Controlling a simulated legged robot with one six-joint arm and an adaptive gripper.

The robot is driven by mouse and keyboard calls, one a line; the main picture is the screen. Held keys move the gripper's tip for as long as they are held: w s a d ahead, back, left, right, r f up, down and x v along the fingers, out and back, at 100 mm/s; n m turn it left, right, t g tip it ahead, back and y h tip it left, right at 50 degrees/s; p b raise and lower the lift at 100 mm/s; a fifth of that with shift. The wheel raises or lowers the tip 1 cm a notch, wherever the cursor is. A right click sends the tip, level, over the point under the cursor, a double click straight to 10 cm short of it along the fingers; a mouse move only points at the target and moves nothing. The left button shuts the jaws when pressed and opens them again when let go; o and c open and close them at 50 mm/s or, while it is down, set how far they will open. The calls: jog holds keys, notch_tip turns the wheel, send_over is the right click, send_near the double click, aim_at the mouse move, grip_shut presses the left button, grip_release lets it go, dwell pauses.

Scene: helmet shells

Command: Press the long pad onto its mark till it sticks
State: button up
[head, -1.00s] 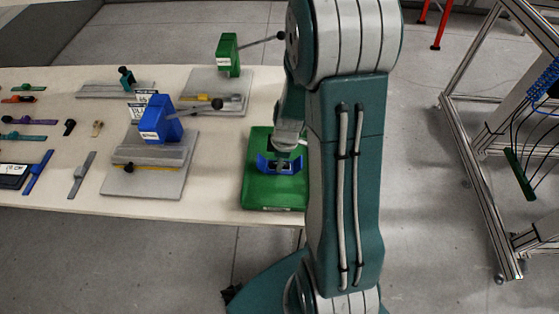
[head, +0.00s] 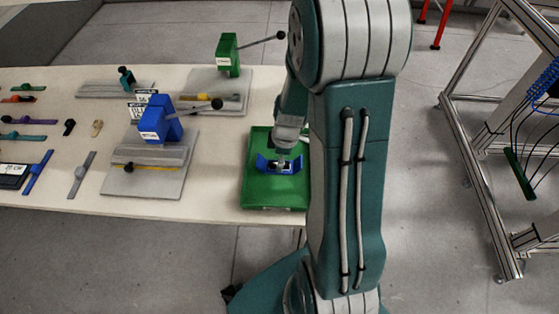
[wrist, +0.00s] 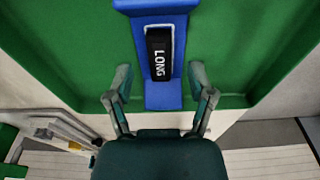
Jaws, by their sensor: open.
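The long pad (wrist: 159,62) is a black strip lettered LONG. In the wrist view it lies on the blue shell (wrist: 158,102), within the white outline of the mark (wrist: 147,27). White edging shows at the pad's top and sides. My gripper (wrist: 160,82) is open, its two fingers apart on either side of the pad's lower end, and holds nothing. In the head view my gripper (head: 283,163) is over the blue shell (head: 263,164), which sits in the green tray (head: 257,196). Whether the pad is stuck cannot be told.
The tray stands at the table's (head: 222,206) right end. Left of it are a blue clamp press (head: 160,122) and a green clamp press (head: 228,55) on grey plates. Several coloured strips lie further left. A metal frame (head: 470,140) stands on the floor at right.

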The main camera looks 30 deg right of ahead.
notch_tip(320, 180, up, 9)
jog(key=d, duration=0.1)
jog(key=s+a+r+m+t, duration=0.2)
jog(key=s+a+r+m, duration=0.3)
jog(key=r, duration=0.3)
jog(key=s+a+r+m+t+h, duration=0.1)
jog(key=s+a+r+m+t, duration=0.1)
jog(key=s+a+r+m, duration=0.4)
notch_tip(320, 180, up, 3)
jog(key=shift+s+a+f+t, duration=0.1)
jog(key=shift+s+a+t, duration=0.3)
jog(key=shift+s+a, duration=0.25)
jog(key=shift+d, duration=0.1)
dwell(1.2)
